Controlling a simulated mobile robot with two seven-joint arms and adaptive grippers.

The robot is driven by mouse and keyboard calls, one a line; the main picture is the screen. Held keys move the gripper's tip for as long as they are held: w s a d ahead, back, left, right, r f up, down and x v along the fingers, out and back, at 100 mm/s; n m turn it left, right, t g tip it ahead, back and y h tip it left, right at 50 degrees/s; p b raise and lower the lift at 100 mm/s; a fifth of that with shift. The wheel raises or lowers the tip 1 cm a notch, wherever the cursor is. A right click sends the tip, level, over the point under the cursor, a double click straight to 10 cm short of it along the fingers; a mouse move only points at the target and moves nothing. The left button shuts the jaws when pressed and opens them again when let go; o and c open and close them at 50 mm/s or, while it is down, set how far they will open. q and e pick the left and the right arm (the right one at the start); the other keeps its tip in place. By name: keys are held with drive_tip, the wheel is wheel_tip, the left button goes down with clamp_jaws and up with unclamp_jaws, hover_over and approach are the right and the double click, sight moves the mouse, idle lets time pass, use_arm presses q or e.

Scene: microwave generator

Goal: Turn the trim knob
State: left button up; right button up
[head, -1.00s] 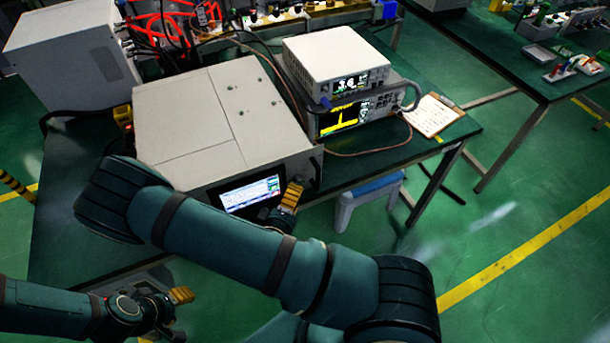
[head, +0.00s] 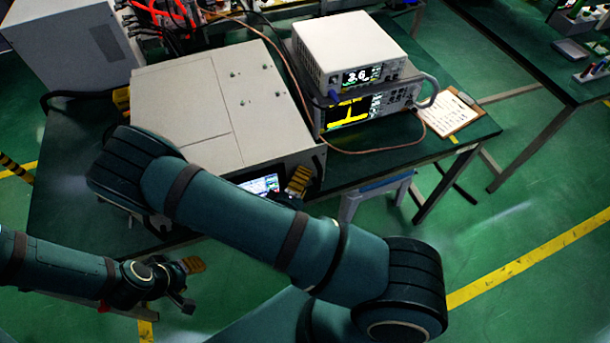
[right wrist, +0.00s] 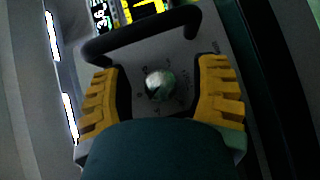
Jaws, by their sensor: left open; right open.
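The trim knob is most likely the silvery round knob (right wrist: 159,84) on a grey panel with dial marks around it in the right wrist view. My right gripper (right wrist: 163,95) is open, with its yellow ridged fingers on either side of the knob and apart from it. In the head view my right gripper (head: 298,182) is at the front right corner of the large grey generator cabinet (head: 190,85), and the knob is hidden. My left gripper (head: 192,284) is open and empty, low at the left, in front of the bench.
A dark handle (right wrist: 140,32) arches beyond the knob. The cabinet's screen (head: 260,184) is partly hidden by my right arm. Two stacked instruments (head: 350,60) and a clipboard (head: 450,112) sit to the right on the green bench (head: 470,130). A brown cable runs beside the cabinet.

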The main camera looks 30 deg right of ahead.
drive_tip(key=shift+d, duration=0.1)
drive_tip(key=shift+c, duration=0.4)
clamp_jaws()
